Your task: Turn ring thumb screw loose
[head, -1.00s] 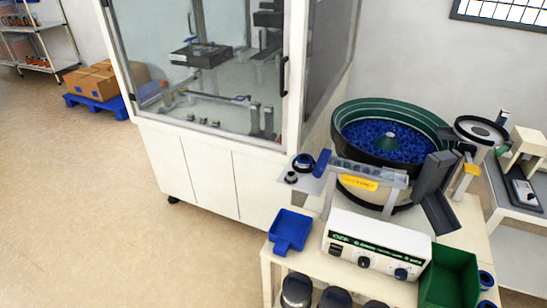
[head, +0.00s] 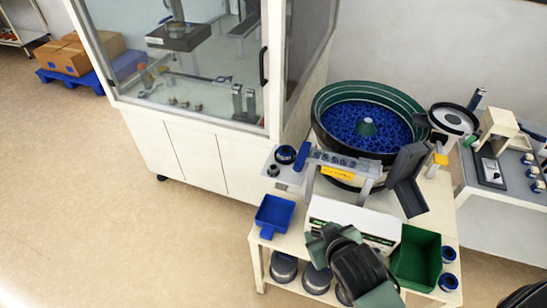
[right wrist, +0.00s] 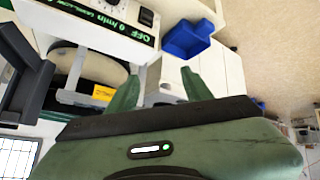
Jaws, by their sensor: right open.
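A small dark knob (head: 273,170), which looks like the thumb screw, stands on the light plate (head: 290,178) at the left end of the feeder track. A dark blue ring (head: 285,154) sits beside it on the same plate. My right gripper (head: 328,236) is in front of the feeder's control box, lower in the picture than the plate and apart from it. In the right wrist view its two green fingers (right wrist: 160,76) are spread with nothing between them. The screw is not clear in that view. My left gripper is not in view.
The track (head: 340,163), with a yellow label, runs beside the bowl feeder (head: 318,130) full of blue parts. A blue scoop tray (head: 274,214) lies at the table's left corner. A green bin (head: 416,258) stands at right. A glazed cabinet (head: 200,150) stands behind.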

